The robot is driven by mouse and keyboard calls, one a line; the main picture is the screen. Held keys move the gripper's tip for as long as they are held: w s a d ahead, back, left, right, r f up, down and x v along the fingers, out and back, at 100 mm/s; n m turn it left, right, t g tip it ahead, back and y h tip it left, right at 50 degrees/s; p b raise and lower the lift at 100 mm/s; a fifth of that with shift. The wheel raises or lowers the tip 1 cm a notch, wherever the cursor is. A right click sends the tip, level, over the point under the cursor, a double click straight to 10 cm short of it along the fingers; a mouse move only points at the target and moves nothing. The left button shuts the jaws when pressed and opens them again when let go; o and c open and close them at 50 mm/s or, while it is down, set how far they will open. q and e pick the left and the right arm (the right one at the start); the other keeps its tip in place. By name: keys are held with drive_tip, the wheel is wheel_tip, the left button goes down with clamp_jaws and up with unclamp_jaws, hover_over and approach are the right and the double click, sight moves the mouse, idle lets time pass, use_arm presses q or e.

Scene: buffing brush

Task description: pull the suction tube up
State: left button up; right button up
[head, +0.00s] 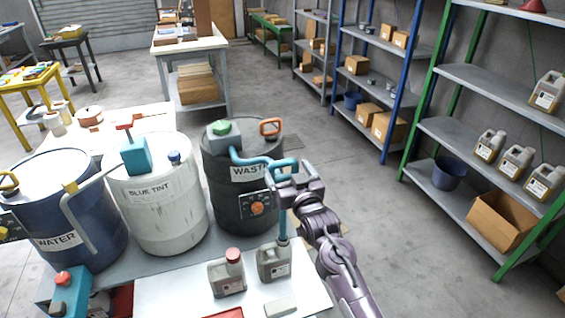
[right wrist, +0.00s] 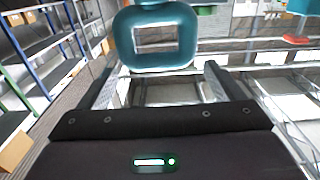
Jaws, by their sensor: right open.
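A teal tube (head: 283,222) stands upright in the neck of a grey jug (head: 273,262) on the white bench in the head view. A curved teal pipe (head: 250,160) comes off the black WASTE drum (head: 232,200) behind it. My right gripper (head: 284,186) is above the jug, at the upper end of the upright tube. In the right wrist view a teal ring handle (right wrist: 188,45) is just ahead of the open right gripper (right wrist: 160,78), between the lines of its two fingers. The fingers are apart, and I cannot tell whether they touch the handle. My left gripper is not in view.
A red-capped jug (head: 227,274) stands left of the grey jug. The white BLUE TINT drum (head: 160,215) and blue WATER drum (head: 85,235) stand further left. Shelves (head: 490,85) line the right side, with open floor (head: 375,215) before them.

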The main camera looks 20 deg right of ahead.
sight(285, 164)
drive_tip(key=w, duration=0.3)
drive_tip(key=shift+w+p, duration=0.3)
drive_tip(key=shift+w, duration=0.45)
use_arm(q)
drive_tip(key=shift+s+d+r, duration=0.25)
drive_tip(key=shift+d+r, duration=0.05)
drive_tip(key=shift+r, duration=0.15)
